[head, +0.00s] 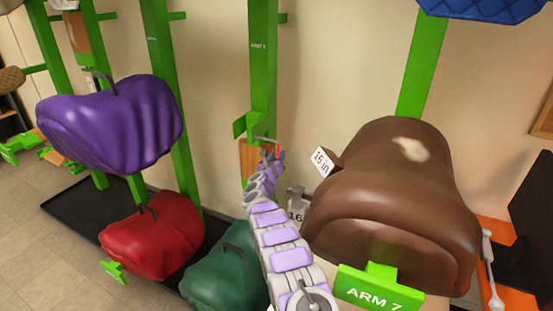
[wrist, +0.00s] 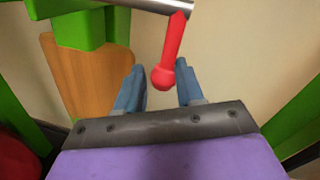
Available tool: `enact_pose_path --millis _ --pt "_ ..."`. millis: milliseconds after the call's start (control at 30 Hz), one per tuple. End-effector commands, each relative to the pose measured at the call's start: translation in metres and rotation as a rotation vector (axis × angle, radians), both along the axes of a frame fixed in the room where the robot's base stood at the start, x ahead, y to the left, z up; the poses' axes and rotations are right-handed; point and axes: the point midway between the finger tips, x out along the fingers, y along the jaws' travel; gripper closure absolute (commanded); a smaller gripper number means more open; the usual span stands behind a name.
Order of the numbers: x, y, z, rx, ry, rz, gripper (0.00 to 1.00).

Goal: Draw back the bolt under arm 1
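A red bolt handle with a ball end (wrist: 170,50) hangs from a grey metal rod (wrist: 145,5) in the wrist view. My gripper (wrist: 160,70) is open, with one blue finger on each side of the handle's ball end and a visible gap to each finger. In the head view my gripper (head: 272,156) is just below the rod (head: 264,139), by a green bracket (head: 240,125) on a green post (head: 262,80). The post carries a small label, too small to read surely. The red handle shows only as a speck there.
A wooden panel (wrist: 85,75) stands behind the left finger. A brown saddle (head: 400,215) on the arm marked ARM 7 (head: 372,290) is close to my arm's right. Purple (head: 115,125), red (head: 155,235) and green (head: 225,275) saddles are to the left.

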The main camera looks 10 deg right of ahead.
Motion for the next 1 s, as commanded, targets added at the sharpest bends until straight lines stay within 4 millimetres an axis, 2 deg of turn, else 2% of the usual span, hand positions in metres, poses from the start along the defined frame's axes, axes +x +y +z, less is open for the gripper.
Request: enact_pose_path --millis 33,133,567,1000 --pt "0.0 -0.003 0.001 0.003 -0.001 -0.002 0.58" --pt "0.0 -0.008 0.001 0.007 -0.001 -0.002 0.49" --pt "-0.004 0.005 0.001 -0.002 0.001 -0.002 0.49" --pt "-0.03 0.009 0.002 0.005 0.002 -0.001 0.49"
